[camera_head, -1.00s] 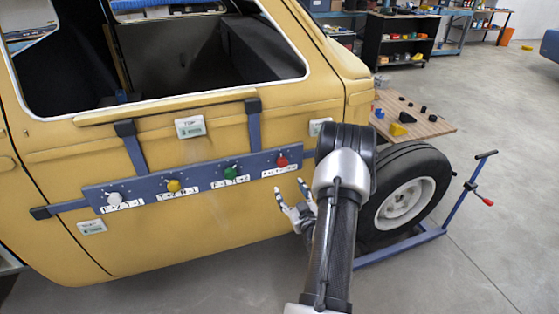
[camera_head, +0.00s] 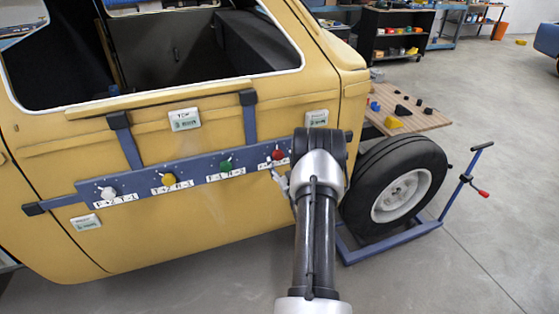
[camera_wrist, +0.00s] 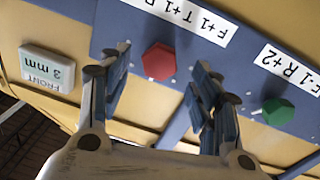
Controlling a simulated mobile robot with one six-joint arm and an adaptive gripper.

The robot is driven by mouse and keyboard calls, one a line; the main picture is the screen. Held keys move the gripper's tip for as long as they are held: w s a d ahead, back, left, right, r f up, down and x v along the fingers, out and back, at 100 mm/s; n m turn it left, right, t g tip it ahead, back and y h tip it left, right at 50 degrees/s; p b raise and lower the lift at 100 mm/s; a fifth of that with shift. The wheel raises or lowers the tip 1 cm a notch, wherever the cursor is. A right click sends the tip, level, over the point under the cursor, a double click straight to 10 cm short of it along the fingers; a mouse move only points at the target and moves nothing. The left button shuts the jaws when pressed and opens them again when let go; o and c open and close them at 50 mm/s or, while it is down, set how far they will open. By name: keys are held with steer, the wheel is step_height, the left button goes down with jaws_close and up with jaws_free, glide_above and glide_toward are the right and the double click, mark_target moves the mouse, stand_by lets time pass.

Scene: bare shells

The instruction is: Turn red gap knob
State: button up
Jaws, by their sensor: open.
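The red knob (camera_head: 277,154) is at the right end of the blue panel (camera_head: 209,168) clamped to the yellow car body. In the wrist view the red knob (camera_wrist: 159,62) is hexagonal, and a white label with black print runs along the panel just above it. My gripper (camera_wrist: 162,72) is open, with one finger to each side of the red knob in that picture. I cannot tell how deep the fingers reach around it. In the head view my gripper (camera_head: 281,178) is just below the red knob, partly hidden by my arm.
Green (camera_head: 225,166), yellow (camera_head: 168,180) and white (camera_head: 109,193) knobs line the panel to the left. A "FRONT 3 mm" block (camera_wrist: 47,67) is left of my gripper in the wrist view. The wheel (camera_head: 397,195) on a blue stand (camera_head: 390,240) is right of my arm.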

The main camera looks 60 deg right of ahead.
mark_target(280, 156)
steer(key=shift+x, duration=1.55)
steer(key=shift+c, duration=0.2)
steer(key=c, duration=1)
steer(key=shift+m+b, duration=0.4)
steer(key=m+b, duration=0.1)
steer(key=m, duration=0.2)
steer(key=shift+b, duration=0.35)
steer(key=shift+s+m+y+b, duration=0.1)
steer(key=shift+m+y+b, duration=0.35)
steer(key=shift+m, duration=1.95)
